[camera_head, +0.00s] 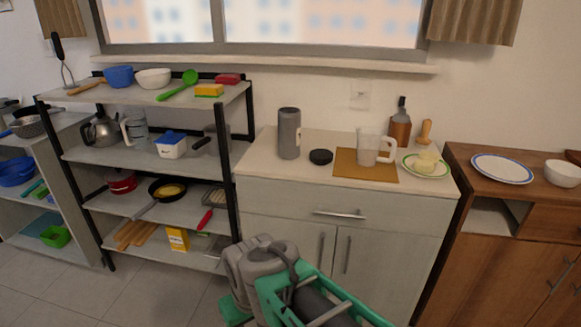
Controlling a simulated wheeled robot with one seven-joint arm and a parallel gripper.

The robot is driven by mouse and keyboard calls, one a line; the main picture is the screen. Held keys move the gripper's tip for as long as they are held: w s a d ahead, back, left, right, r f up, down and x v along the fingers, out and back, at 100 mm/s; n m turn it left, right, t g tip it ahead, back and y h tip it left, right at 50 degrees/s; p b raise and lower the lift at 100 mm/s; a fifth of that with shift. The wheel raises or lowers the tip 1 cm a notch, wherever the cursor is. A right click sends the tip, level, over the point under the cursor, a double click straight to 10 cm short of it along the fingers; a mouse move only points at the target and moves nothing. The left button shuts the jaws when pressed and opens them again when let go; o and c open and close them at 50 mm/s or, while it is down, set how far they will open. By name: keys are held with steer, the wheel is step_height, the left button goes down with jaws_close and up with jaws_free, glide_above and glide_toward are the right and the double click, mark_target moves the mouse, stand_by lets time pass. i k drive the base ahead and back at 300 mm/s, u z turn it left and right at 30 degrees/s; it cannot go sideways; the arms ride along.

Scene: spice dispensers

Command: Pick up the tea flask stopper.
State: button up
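A low, round black stopper (321,157) lies on the pale top of the white cabinet. It stands just right of a tall grey flask (289,133), apart from it. The flask is upright, and its top is too small to make out clearly. Parts of my grey and green arm (272,272) show at the bottom middle, in front of the cabinet doors and well below the countertop. I cannot make out the fingertips of my gripper. Nothing of mine touches the stopper or the flask.
Right of the stopper, a clear jug (368,150) stands on a brown board (347,170). Beyond it are a green-rimmed plate (411,161) and a brown bottle (400,128). A loaded shelf rack (228,155) stands left. The counter's front edge before the stopper is clear.

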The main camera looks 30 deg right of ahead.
mark_target(320, 157)
steer(key=u, duration=0.25)
steer(key=k, duration=0.2)
steer(key=z, duration=0.55)
steer(key=i, duration=1.2)
steer(key=u, duration=0.6)
